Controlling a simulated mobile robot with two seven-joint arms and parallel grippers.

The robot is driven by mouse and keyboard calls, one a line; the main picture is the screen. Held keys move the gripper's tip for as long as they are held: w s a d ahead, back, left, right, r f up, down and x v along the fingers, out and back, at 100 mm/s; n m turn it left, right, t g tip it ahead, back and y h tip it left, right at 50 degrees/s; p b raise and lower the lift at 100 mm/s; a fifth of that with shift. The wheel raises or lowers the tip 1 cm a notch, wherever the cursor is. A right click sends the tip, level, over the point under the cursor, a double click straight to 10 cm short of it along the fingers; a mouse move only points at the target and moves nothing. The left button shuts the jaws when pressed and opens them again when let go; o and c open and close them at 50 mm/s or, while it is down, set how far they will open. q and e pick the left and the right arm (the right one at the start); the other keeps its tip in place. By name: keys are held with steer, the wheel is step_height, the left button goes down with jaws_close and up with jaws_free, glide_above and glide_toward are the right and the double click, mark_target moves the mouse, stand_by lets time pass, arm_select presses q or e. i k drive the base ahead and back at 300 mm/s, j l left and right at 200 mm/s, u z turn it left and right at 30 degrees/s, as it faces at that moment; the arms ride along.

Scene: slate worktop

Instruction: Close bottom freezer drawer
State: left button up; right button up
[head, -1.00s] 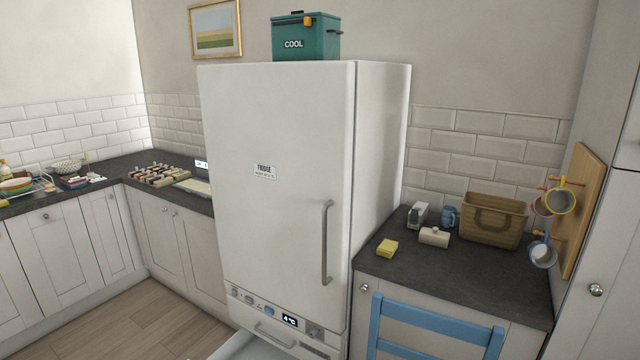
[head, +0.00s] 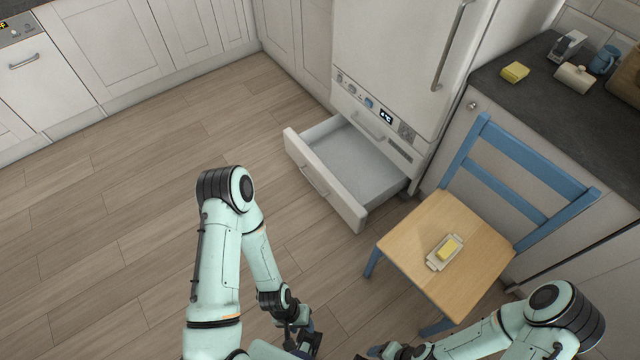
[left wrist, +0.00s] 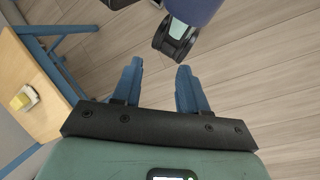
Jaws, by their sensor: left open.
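The bottom freezer drawer (head: 318,184) is pulled well out of the white fridge-freezer (head: 390,60), low over the floor. Its front panel has a bar handle, and its pale inside looks empty. My left gripper (head: 303,343) is near the bottom edge of the head view, apart from the drawer and on the near side of it. In the left wrist view the left gripper (left wrist: 160,68) has its two blue fingers apart with nothing between them. My right gripper (head: 390,351) is at the bottom edge, left of its arm; its fingers are too unclear to read.
A wooden chair (head: 420,235) with a blue frame stands right of the drawer, close to it. A butter dish (head: 444,252) with yellow butter is on its seat. The plank floor (head: 130,220) left of the drawer is clear. A dark worktop (head: 530,105) is at right.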

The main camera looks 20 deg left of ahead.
mark_target(371, 177)
steer(key=i+j+z, duration=0.2)
steer(key=j, duration=0.3)
steer(key=i+j+z, duration=0.25)
steer(key=j, duration=0.25)
steer(key=j+z, duration=0.2)
steer(key=j, duration=0.35)
steer(key=i+j+z, duration=0.1)
steer(key=j+z, duration=0.15)
steer(key=j, duration=0.35)
